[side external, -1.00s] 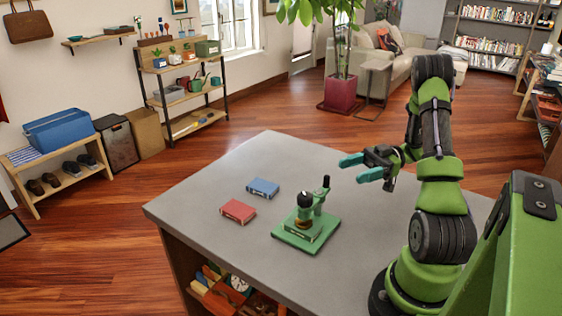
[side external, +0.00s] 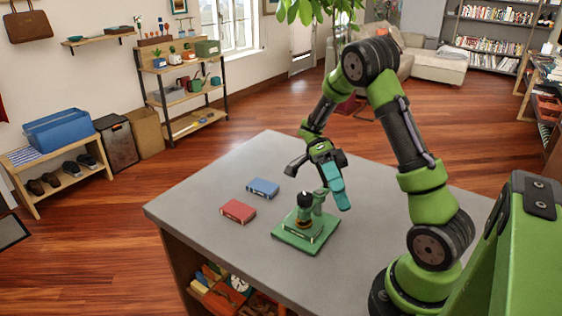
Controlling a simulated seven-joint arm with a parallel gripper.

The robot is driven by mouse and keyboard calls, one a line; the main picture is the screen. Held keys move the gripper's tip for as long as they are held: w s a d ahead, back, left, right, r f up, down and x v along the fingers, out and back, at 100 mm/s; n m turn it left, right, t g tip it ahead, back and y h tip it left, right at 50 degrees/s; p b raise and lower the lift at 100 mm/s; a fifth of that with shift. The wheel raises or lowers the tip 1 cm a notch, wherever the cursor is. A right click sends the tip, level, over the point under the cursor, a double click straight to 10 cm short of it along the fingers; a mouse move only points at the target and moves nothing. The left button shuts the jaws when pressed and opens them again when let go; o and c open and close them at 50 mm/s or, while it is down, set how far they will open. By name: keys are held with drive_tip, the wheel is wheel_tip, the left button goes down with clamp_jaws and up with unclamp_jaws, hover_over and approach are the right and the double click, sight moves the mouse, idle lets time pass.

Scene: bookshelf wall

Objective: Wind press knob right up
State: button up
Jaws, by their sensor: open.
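A small green press (side external: 307,225) stands on a square green base plate (side external: 290,240) on the grey table. A dark round knob (side external: 304,199) shows at its top left. A green arm reaches right from there toward my gripper. My gripper (side external: 342,205) points down just right of the press top, with its teal fingers open. The fingers overlap in this view, so the gap between them is hard to see. The dark upright handle at the press's right end is hidden, apparently behind the gripper. I cannot tell whether the fingers touch it.
A blue book (side external: 263,188) and a red book (side external: 238,211) lie on the grey table (side external: 215,185) left of the press. The table's far and left areas are bare. Shelves and furniture stand well away from the table.

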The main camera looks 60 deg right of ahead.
drive_tip(key=w+a+r+m+t+h, duration=0.2)
drive_tip(key=w+a+m+t+h, duration=0.25)
drive_tip(key=a+m+h, duration=0.6)
drive_tip(key=w+a+r+m+t+h, duration=0.35)
drive_tip(key=a+m+t+h, duration=0.2)
drive_tip(key=m+h, duration=1)
drive_tip(key=n+t+h, duration=0.1)
drive_tip(key=n+h, duration=0.1)
drive_tip(key=n, duration=0.1)
approach(301, 202)
drive_tip(key=d, duration=1.2)
drive_tip(key=shift+f, duration=0.15)
